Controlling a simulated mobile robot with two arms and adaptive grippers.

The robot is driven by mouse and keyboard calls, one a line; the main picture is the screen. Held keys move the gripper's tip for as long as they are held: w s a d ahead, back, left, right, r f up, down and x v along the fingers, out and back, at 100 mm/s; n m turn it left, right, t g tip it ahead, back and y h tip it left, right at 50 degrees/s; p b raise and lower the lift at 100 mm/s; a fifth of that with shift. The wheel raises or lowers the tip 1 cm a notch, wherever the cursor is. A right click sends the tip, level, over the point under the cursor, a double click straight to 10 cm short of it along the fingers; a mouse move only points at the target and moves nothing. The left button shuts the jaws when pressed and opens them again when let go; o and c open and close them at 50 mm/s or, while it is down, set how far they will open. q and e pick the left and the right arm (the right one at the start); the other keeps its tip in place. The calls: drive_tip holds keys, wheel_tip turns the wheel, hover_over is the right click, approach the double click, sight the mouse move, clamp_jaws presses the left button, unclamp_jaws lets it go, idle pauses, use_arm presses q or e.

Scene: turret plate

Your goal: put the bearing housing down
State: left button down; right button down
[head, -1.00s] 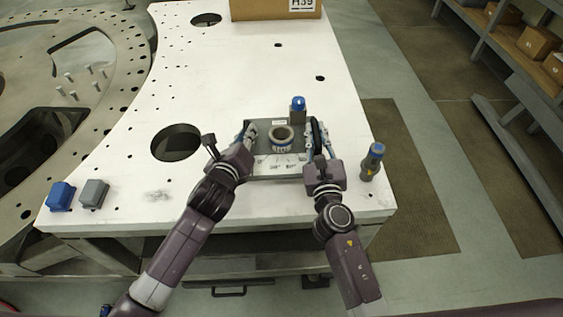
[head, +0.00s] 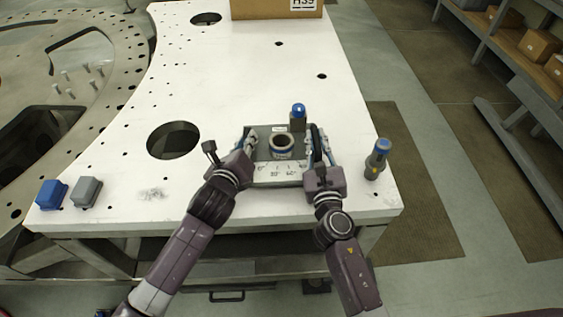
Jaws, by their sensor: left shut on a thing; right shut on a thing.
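The fingers partly cover both sides. The underside is hidden, so I cannot tell whether it touches the table.
A blue-capped grey item (head: 298,117) shows at the housing's back edge. Another blue-capped tool (head: 377,159) stands to the right. A large round hole (head: 173,140) lies left. Blue (head: 51,194) and grey (head: 87,191) blocks sit front left. A cardboard box (head: 275,9) stands far back.

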use_arm(q)
drive_tip(key=c, duration=2.3)
unclamp_jaws()
drive_tip(key=shift+w+a, duration=0.1)
drive_tip(key=shift+a, duration=0.05)
use_arm(e)
drive_tip(key=c, duration=2.3)
unclamp_jaws()
drive_tip(key=shift+f, duration=0.25)
use_arm(q)
drive_tip(key=o, duration=0.4)
drive_tip(key=shift+s, duration=0.25)
use_arm(e)
drive_tip(key=o, duration=0.4)
drive_tip(key=shift+s+r, duration=0.2)
use_arm(q)
drive_tip(key=shift+s+r, duration=0.1)
drive_tip(key=shift+s, duration=0.35)
use_arm(e)
drive_tip(key=shift+w, duration=0.15)
drive_tip(key=s, duration=1.2)
drive_tip(key=shift+s+d, duration=0.1)
drive_tip(key=shift+d, duration=0.1)
use_arm(q)
drive_tip(key=v, duration=1.1)
drive_tip(key=shift+r, duration=0.1)
